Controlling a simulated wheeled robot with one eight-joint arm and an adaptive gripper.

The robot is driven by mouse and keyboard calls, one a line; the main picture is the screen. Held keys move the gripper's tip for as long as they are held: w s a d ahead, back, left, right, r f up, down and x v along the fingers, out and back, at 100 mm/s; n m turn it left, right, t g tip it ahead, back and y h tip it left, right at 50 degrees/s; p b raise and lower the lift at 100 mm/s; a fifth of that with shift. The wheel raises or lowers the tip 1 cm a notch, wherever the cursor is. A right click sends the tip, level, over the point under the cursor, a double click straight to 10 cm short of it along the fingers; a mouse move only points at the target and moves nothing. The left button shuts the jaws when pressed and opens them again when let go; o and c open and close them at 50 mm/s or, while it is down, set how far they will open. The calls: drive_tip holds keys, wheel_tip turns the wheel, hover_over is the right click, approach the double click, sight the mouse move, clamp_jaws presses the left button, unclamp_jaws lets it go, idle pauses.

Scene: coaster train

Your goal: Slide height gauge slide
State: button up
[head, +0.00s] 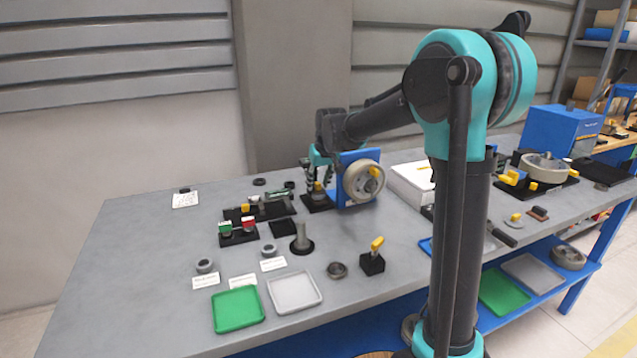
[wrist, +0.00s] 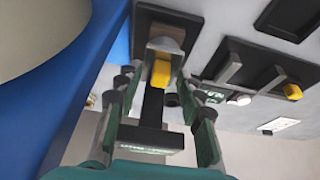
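The height gauge stands on a black base (head: 316,203) near the back middle of the bench, left of a blue stand with a large grey wheel. My gripper (head: 318,172) is over the gauge and partly hides it. In the wrist view, the gauge's yellow block (wrist: 160,74) and a dark upright part (wrist: 152,106) below it in the picture lie between the two fingers of my gripper (wrist: 160,88). The fingers are spread, with visible gaps on both sides. I see no clear contact with the yellow block. The slide's exact height is hard to tell.
The blue stand (head: 346,160) and its grey wheel (head: 363,181) are close to the right of my gripper. A black fixture (head: 262,212) with a yellow knob is to the left. Green (head: 237,309) and grey (head: 296,291) trays lie at the front, with bare bench farther left.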

clamp_jaws()
drive_tip(key=shift+r, duration=1.2)
unclamp_jaws()
drive_tip(key=v, duration=1.2)
